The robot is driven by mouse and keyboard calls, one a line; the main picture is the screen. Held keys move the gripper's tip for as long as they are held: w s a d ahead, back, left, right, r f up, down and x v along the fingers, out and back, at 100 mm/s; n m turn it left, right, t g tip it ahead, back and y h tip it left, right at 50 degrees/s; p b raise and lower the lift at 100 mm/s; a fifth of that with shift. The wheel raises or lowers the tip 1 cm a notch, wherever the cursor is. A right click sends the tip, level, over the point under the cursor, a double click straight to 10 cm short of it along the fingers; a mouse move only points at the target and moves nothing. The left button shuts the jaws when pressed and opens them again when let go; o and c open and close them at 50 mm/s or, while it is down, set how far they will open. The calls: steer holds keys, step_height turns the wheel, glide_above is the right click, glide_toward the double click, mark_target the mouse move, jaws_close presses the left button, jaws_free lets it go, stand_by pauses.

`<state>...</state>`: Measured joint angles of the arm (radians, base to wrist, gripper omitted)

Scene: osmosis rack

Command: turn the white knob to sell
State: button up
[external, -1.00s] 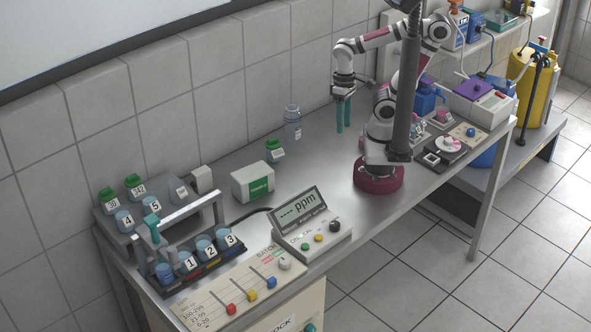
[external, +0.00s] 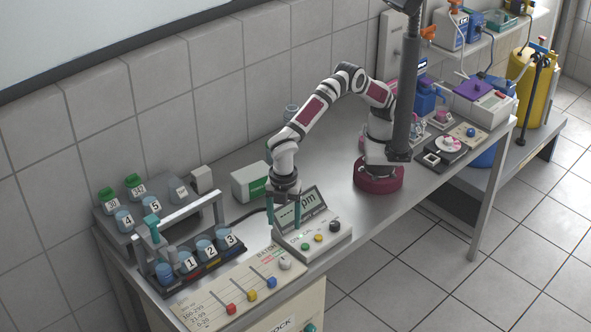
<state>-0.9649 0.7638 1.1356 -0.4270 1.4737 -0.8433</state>
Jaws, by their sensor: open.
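The white knob (external: 285,263) is a small round knob at the upper right corner of the cream slider panel (external: 205,297). Small red and green lettering beside it is too small to read. My gripper (external: 284,224) points down with its two teal fingers apart and nothing between them. It is above and behind the white knob, apart from it, and in front of the left part of the meter's screen. The way the knob points cannot be told.
The ppm meter (external: 318,241) with coloured buttons and a black knob stands right of the panel. The panel carries red, yellow and blue sliders. A rack of numbered jars (external: 243,251) with a raised handle stands to the left. A green-white box (external: 245,181) is behind.

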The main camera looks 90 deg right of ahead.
mark_target(285, 260)
step_height(285, 260, down, 15)
steer(key=shift+d+f, duration=0.1)
steer(key=shift+c, duration=0.4)
jaws_close()
